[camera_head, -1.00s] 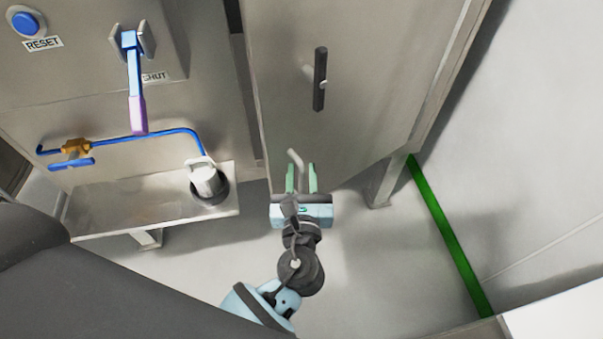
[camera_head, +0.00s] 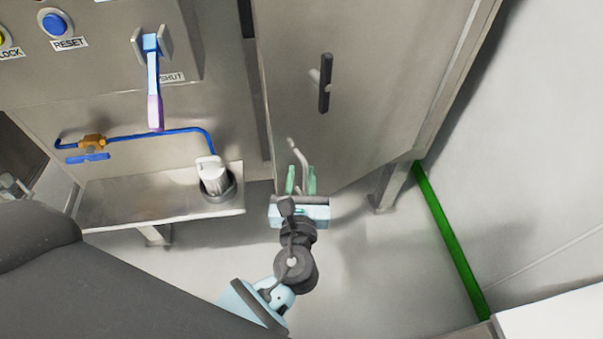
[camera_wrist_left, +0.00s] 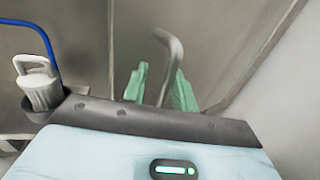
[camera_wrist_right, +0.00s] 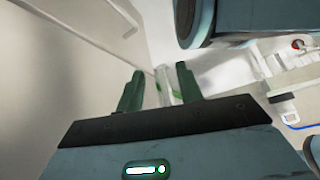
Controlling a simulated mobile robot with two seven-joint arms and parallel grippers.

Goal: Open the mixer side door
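The side door is a tall grey metal panel (camera_head: 370,70) right of the mixer's control face, and it looks shut. A dark upright bar handle (camera_head: 325,83) sits on it. A bent grey lever (camera_head: 298,152) shows near the door's lower left edge. My left gripper (camera_head: 301,181) has its green fingers on either side of this lever. In the left wrist view the lever (camera_wrist_left: 174,50) rises between the fingers (camera_wrist_left: 160,88), with gaps visible; contact cannot be told. My right gripper (camera_wrist_right: 158,88) shows only in its wrist view, fingers apart; a pale upright shape shows between or behind them.
Left of the door are a blue and purple lever (camera_head: 153,80) marked SHUT, a blue pipe (camera_head: 165,132) and a metal shelf (camera_head: 125,205) with a white-grey canister (camera_head: 213,177). A green floor line (camera_head: 450,240) runs along the right. The floor around my left gripper is clear.

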